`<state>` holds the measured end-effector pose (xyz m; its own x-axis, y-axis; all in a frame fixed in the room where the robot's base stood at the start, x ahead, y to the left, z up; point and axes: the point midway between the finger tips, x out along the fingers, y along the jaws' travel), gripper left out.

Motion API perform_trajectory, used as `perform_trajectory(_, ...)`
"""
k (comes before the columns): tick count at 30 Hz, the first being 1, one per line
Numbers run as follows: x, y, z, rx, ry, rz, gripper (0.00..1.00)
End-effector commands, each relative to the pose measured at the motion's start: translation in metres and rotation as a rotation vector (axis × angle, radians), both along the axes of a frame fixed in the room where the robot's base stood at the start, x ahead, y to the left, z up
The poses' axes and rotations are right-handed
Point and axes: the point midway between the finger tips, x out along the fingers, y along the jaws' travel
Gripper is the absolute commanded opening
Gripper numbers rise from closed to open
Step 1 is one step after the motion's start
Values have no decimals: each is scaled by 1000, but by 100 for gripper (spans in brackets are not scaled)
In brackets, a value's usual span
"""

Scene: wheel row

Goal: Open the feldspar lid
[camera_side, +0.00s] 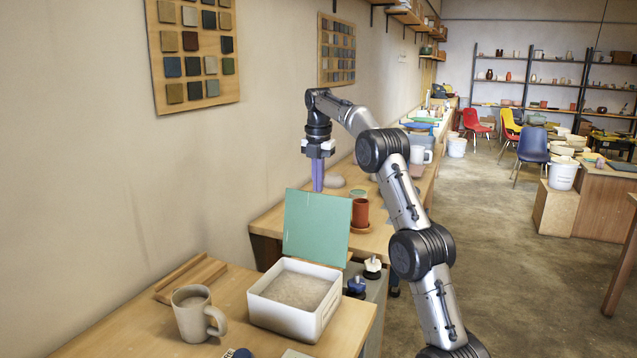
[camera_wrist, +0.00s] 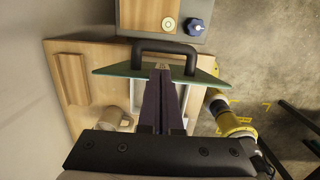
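The green lid (camera_side: 316,228) stands raised, nearly upright, at the far edge of the white box (camera_side: 288,317). The box is open and pale grainy material shows inside. In the wrist view the lid (camera_wrist: 112,70) is seen nearly edge-on, with a black bar handle (camera_wrist: 165,47) on its far side. My gripper (camera_side: 317,188) points down at the lid's top edge in the side view, its purple fingers together. In the wrist view my gripper (camera_wrist: 161,74) reaches over the lid, with nothing seen between the fingers. Whether the fingertips touch the lid is unclear.
A mug (camera_side: 196,314) and a wooden tray (camera_side: 190,277) sit left of the box. A red-brown cup (camera_side: 360,212) stands on the bench behind the lid. Blue (camera_side: 356,286) and white knobs (camera_side: 372,265) sit right of the box. The wall is close on the left.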

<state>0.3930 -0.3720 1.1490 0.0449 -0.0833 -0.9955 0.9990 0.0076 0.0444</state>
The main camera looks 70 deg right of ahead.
Motion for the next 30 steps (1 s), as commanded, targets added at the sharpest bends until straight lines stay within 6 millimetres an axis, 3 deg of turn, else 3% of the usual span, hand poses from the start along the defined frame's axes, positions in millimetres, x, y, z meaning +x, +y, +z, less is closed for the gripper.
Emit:
perform_trajectory(1, 0, 5, -27, 58, 52, 3, 0)
perform_trajectory(11, -1, 4, -15, 54, 50, 2, 0)
perform_trajectory(20, 0, 3, 31, 21, 15, 3, 0)
perform_trajectory(30, -39, 38, 94, 16, 12, 3, 0)
